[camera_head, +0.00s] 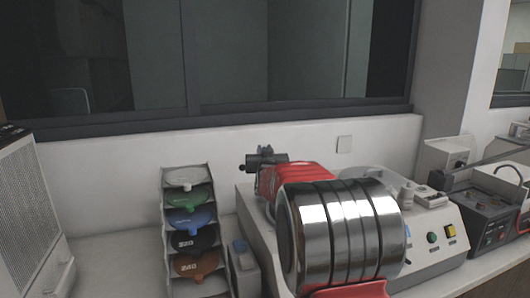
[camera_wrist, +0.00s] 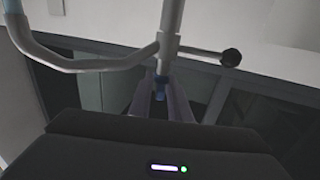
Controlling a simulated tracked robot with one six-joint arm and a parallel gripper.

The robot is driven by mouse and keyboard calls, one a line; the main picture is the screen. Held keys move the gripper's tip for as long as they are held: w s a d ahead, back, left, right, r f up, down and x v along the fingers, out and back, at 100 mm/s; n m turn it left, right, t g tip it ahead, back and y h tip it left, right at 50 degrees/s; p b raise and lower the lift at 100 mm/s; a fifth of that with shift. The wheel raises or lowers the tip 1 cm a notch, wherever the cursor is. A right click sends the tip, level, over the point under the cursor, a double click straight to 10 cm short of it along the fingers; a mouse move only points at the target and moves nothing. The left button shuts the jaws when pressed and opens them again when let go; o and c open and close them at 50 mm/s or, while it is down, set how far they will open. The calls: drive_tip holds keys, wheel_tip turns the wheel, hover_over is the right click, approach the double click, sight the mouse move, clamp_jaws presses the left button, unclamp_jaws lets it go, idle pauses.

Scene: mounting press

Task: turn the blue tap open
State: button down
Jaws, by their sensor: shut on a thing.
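In the wrist view, a small blue piece, likely the blue tap (camera_wrist: 161,81), sits between the two fingers of my gripper (camera_wrist: 161,88). The fingers are closed on it from both sides. It is at the end of a pale upright pipe (camera_wrist: 170,25), close to where a curved pale tube and a thin side rod join the pipe. How far the tap is turned cannot be told. In the head view, my red and silver arm blocks the middle; the fingertips and the tap cannot be made out there.
The side rod ends in a black knob (camera_wrist: 231,57). In the head view, a rack of coloured discs (camera_head: 166,230) stands left of my arm. A pale machine with green and yellow buttons (camera_head: 425,255) is behind and right. A dark control box (camera_head: 484,214) stands farther right.

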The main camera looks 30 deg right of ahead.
drive_tip(key=shift+n+t+y, duration=0.8)
drive_tip(key=shift+n+y, duration=0.7)
drive_tip(key=shift+y, duration=0.7)
drive_tip(key=c, duration=1.9)
unclamp_jaws()
drive_tip(key=shift+o, duration=0.2)
drive_tip(key=shift+s, duration=0.15)
drive_tip(key=v, duration=1.3)
drive_tip(key=shift+s, duration=0.3)
drive_tip(key=shift+f, duration=0.1)
